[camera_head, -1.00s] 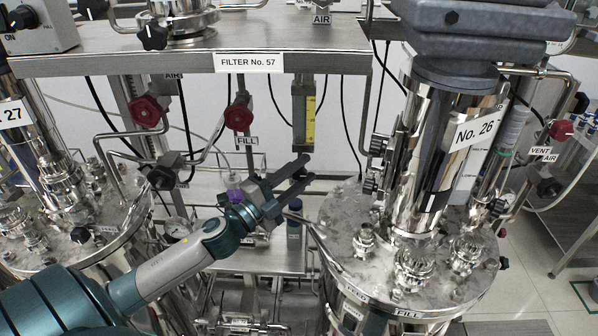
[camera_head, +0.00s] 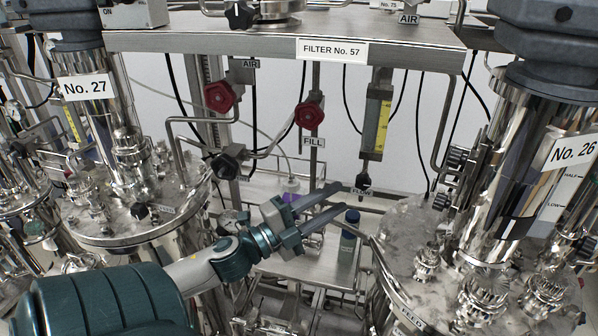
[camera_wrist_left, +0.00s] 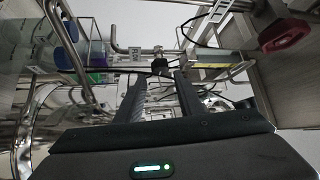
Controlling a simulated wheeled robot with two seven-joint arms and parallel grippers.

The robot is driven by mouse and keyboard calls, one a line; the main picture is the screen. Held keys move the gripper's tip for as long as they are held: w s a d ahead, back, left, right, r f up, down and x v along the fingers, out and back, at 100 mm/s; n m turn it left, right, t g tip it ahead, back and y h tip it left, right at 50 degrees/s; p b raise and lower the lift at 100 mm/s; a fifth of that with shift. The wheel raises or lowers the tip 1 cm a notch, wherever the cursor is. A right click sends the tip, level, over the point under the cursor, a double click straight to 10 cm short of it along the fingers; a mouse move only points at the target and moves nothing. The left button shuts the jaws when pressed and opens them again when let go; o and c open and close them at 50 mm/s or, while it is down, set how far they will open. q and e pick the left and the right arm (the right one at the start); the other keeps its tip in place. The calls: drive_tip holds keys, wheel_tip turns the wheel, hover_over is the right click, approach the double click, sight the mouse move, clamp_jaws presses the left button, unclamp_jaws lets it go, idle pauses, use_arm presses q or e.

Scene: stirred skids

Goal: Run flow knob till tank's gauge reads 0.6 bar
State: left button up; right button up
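The black flow knob (camera_head: 363,181) sits below the flow meter (camera_head: 377,115) with its yellow scale, beside a small label that reads FLOW. My left gripper (camera_head: 342,197) is open and empty; its two fingers point right, with the tips just left of and below the knob in the head view. In the left wrist view a dark knob (camera_wrist_left: 160,67) shows between and beyond the open fingertips (camera_wrist_left: 160,82); it looks apart from them. A tank gauge with a readable value does not show. My right gripper is not in view.
Two red valve knobs (camera_head: 220,97) (camera_head: 309,116) and a black knob (camera_head: 227,165) are on pipes to the left. Tank No. 26 (camera_head: 500,170) stands right and tank No. 27 (camera_head: 110,150) left. A blue-capped bottle (camera_head: 349,235) stands below the fingers.

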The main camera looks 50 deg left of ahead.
use_arm(q)
drive_tip(key=b+v, duration=0.3)
drive_tip(key=v, duration=0.5)
drive_tip(key=shift+f, duration=0.1)
idle(2.6)
